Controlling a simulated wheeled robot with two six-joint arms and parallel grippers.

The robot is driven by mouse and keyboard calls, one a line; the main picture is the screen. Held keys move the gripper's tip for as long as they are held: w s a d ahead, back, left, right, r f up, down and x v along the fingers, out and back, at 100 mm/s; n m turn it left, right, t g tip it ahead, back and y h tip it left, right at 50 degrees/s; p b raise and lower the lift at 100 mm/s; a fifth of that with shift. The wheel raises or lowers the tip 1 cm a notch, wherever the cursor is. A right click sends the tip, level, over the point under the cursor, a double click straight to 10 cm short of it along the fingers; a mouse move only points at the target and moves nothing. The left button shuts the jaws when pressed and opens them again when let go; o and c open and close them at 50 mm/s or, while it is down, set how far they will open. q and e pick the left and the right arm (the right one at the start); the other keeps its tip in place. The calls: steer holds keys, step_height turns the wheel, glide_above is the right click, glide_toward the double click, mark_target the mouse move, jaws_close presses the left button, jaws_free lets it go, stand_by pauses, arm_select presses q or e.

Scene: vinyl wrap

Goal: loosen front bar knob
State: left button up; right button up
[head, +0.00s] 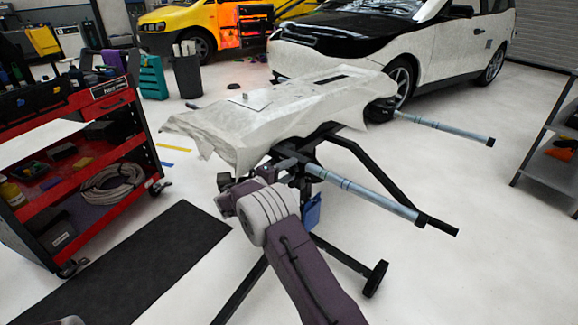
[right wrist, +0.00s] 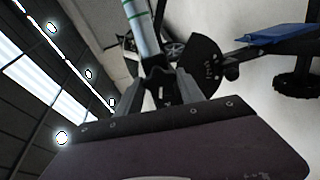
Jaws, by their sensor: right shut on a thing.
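The stand (head: 318,140) has a dark frame with two blue-grey bars reaching out to the right. The front bar (head: 365,192) is the nearer one; its pale tube with green rings also shows in the right wrist view (right wrist: 142,28). My right gripper (head: 284,168) is at the inner end of this bar, under the edge of the white-covered panel. In the right wrist view its fingers (right wrist: 166,88) are shut on the front bar knob, which is mostly hidden between them. My left gripper is out of view.
A white-wrapped panel (head: 290,105) lies on top of the stand, just above my right gripper. A red tool cart (head: 98,150) stands at left beside a black mat (head: 140,262). A white car (head: 425,50) is behind. Floor at right is clear up to a grey shelf (head: 552,150).

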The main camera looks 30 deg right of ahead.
steer(key=n+p, duration=0.3)
steer(key=n, duration=0.1)
steer(key=shift+r+g+h, duration=0.15)
steer(key=shift+g+h, duration=0.15)
steer(key=shift+g, duration=0.1)
steer(key=n+p, duration=0.3)
steer(key=n, duration=0.1)
steer(key=shift+w+g, duration=0.1)
steer(key=shift+g, duration=0.2)
steer(key=n+p, duration=0.1)
steer(key=n, duration=0.3)
steer(key=shift+a+n+h, duration=0.1)
steer(key=shift+n+h, duration=0.2)
steer(key=shift+h, duration=0.1)
steer(key=n, duration=0.4)
steer(key=shift+w+f+n+h, duration=0.1)
steer(key=shift+f+n+h, duration=0.1)
steer(key=shift+n+h, duration=0.1)
steer(key=o, duration=1.3)
